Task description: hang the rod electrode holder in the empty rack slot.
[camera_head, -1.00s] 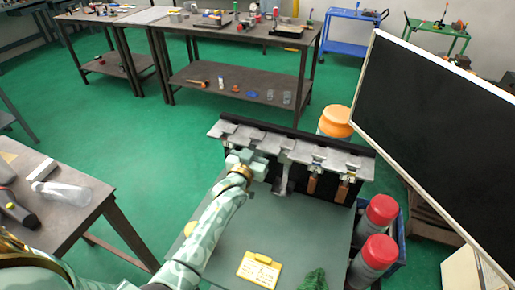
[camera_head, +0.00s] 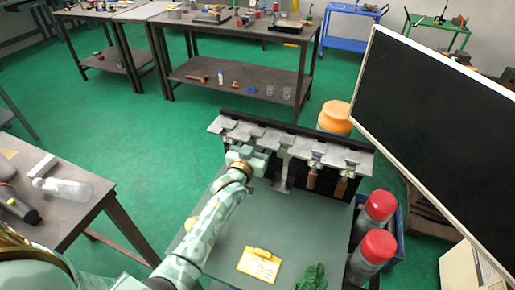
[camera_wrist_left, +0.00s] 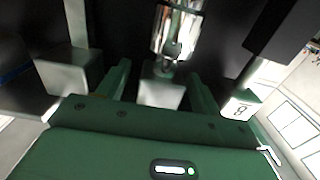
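The dark rack (camera_head: 298,128) stands along the far edge of a grey-green table, with pale metal slot plates on its top. My left gripper (camera_head: 246,154) is at the rack's left part, close against the plates. In the left wrist view its two green fingers (camera_wrist_left: 160,92) stand apart, with a pale grey block between them. A shiny metal cylinder (camera_wrist_left: 178,28) with a small loop below it shows just beyond. I cannot tell whether the fingers touch either one. A grey metal holder (camera_head: 284,172) hangs right of the gripper.
A yellow tagged item (camera_head: 259,264) and a green crumpled cloth (camera_head: 311,277) lie on the table. Red-capped bottles (camera_head: 376,248) stand in a blue bin at the right edge. A large dark screen (camera_head: 435,115) fills the right. The table's middle is clear.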

